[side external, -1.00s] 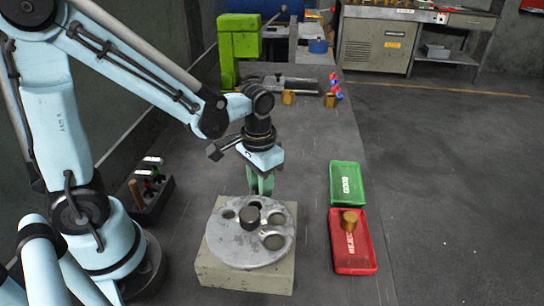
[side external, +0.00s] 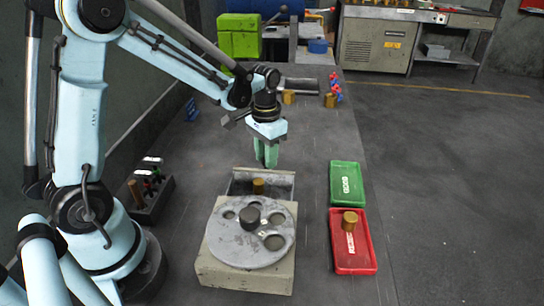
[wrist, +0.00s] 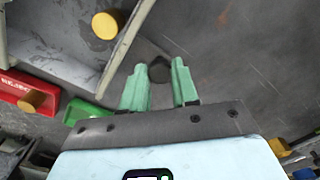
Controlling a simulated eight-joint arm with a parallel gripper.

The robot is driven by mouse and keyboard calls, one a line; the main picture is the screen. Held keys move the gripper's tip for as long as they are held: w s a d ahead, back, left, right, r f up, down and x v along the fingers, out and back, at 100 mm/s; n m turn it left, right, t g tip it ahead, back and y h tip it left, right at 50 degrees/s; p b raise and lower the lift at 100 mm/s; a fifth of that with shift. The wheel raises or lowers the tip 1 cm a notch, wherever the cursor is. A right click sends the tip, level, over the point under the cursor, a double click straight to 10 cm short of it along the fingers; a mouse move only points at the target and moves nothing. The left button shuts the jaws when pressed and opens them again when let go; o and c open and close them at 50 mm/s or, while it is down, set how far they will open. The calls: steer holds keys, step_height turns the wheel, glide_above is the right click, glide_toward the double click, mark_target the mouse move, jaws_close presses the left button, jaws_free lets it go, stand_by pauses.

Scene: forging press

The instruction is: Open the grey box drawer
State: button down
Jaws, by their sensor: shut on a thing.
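The grey box (side external: 245,275) stands on the table with a round metal disc (side external: 240,255) with holes on its top. Its drawer (side external: 285,182) is pulled out on the far side, and a brass cylinder (side external: 258,186) stands in it. The cylinder (wrist: 105,25) and the drawer's inside (wrist: 65,45) also show in the wrist view. My gripper (side external: 267,160) is at the drawer's far end. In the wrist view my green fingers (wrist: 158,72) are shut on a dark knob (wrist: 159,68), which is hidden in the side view.
A green tray (side external: 347,184) and a red tray (side external: 355,262) lie right of the box. A brass cylinder (side external: 349,220) stands in the red tray. A dark tool holder (side external: 150,200) is at the left.

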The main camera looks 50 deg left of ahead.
steer(key=c, duration=0.9)
jaws_free()
steer(key=shift+o, duration=0.2)
step_height(320, 180, up, 12)
steer(key=shift+d, duration=0.1)
steer(key=s+d+f+t, duration=0.2)
steer(key=s+d+t, duration=0.3)
steer(key=s+t, duration=0.2)
steer(key=shift+s+d+f, duration=0.15)
steer(key=shift+s+d, duration=0.2)
steer(key=shift+s, duration=0.75)
